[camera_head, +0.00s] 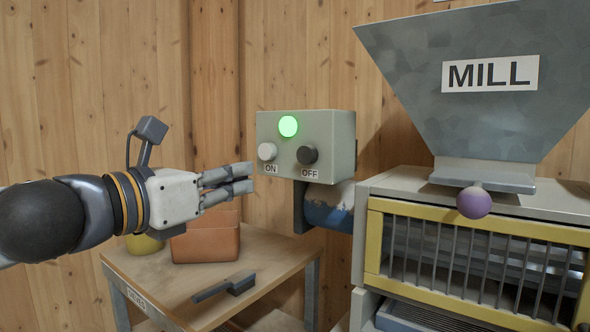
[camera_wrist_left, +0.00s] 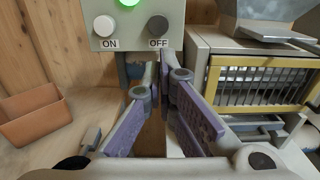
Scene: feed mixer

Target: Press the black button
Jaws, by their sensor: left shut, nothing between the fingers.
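The black button (camera_head: 307,154) is on the right of the grey control box's front, above the OFF label. A white button (camera_head: 267,151) is on the left above the ON label, and a green lamp (camera_head: 288,126) glows above them. My left gripper (camera_head: 248,178) is shut and empty, a little left of the box and slightly lower than the buttons, apart from it. In the left wrist view the black button (camera_wrist_left: 158,27) shows above and ahead of the fingertips. My right gripper is not in view.
A grey MILL hopper (camera_head: 470,80) sits over a yellow-framed machine (camera_head: 470,220) at right, with a purple knob (camera_head: 474,202). A wooden table (camera_head: 160,280) below holds an orange-brown box (camera_head: 206,243) and a dark tool (camera_head: 225,287). The space before the control box (camera_head: 340,130) is clear.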

